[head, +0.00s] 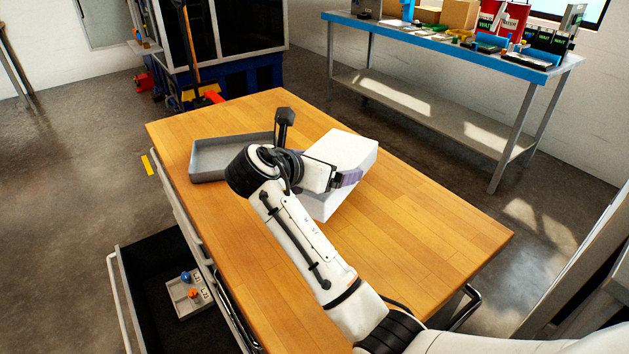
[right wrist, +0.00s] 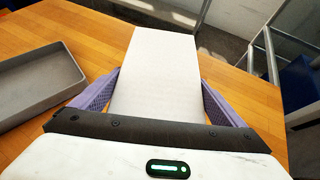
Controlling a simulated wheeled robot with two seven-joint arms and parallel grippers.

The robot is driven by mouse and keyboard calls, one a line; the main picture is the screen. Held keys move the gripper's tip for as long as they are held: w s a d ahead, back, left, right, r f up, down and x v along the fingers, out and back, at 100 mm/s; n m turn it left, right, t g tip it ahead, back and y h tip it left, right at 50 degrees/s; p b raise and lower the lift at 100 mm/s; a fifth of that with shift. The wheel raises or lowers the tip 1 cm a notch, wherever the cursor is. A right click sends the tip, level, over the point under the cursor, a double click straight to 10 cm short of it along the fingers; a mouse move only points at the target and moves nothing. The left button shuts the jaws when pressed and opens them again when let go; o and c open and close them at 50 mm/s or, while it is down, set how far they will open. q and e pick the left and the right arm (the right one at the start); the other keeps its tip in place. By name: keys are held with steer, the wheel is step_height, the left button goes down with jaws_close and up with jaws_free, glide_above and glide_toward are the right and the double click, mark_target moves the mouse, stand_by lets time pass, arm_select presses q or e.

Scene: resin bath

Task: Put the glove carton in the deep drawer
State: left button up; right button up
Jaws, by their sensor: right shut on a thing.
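The glove carton is a plain white box (head: 347,153) on or just above the wooden table (head: 440,215); I cannot tell whether it touches the top. My right gripper (head: 349,179) is shut on it. In the right wrist view, the purple finger pads of my right gripper (right wrist: 158,95) press on both sides of the white carton (right wrist: 160,65). The deep drawer (head: 150,283) is the black one pulled out at the table's left side, with a grey tray inside. My left gripper is not in view.
A shallow grey tray (head: 207,161) sits on the table left of the carton; it also shows in the right wrist view (right wrist: 38,80). A small grey holder (head: 190,295) with blue and orange knobs lies in the drawer. The table's right part is clear. A cluttered blue-edged bench (head: 450,43) stands behind.

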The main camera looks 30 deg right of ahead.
step_height(320, 180, down, 6)
steer(key=shift+w+f+b, duration=0.1)
steer(key=shift+b, duration=0.35)
steer(key=o, duration=1)
steer(key=shift+f, duration=0.15)
